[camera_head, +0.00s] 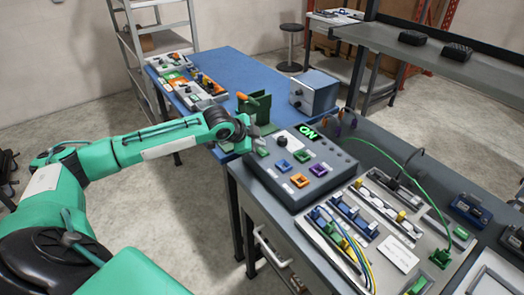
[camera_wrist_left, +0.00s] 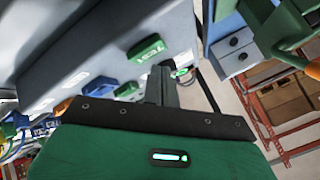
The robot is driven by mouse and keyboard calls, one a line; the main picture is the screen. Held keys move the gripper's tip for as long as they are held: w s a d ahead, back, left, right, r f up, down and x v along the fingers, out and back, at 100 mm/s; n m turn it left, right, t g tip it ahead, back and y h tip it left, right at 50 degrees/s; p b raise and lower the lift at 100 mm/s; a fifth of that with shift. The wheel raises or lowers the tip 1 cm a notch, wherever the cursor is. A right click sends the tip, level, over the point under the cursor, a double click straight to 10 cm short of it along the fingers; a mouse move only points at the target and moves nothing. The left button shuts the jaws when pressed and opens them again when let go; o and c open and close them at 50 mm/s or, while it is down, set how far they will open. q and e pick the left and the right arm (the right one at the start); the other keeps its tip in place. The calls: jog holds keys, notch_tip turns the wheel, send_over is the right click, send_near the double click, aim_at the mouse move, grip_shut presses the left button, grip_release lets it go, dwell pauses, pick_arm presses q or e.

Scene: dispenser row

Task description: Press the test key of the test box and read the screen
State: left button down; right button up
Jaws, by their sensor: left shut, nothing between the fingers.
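The grey test box (camera_head: 312,190) sits on the bench at the centre of the head view. Its small dark screen (camera_head: 308,131) shows green letters that look like "ON". The green test key (camera_wrist_left: 146,48), lettered TEST, is on the box's face in the left wrist view. My left gripper (camera_head: 257,138) is at the box's far left corner, shut and empty. Its fingers also show in the left wrist view (camera_wrist_left: 162,72), just beside the test key, and I cannot tell whether they touch it. My right gripper is in no view.
The box also carries a dark knob (camera_head: 282,141) and coloured keys, such as an orange one (camera_head: 299,180). A panel with cables (camera_head: 355,215) lies in front. A blue-topped table (camera_head: 235,67) with a grey box (camera_head: 315,92) stands behind.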

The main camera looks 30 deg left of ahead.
aim_at(259, 152)
pick_arm(q)
jog(key=shift+f, duration=0.15)
dwell(0.5)
jog(key=shift+f+p, duration=0.25)
jog(key=shift+p, duration=0.05)
jog(key=shift+f, duration=0.5)
dwell(0.8)
jog(key=shift+r+p, duration=0.9)
jog(key=shift+p, duration=0.2)
notch_tip(259, 152, up, 5)
jog(key=p, duration=0.5)
jog(key=shift+r, duration=0.1)
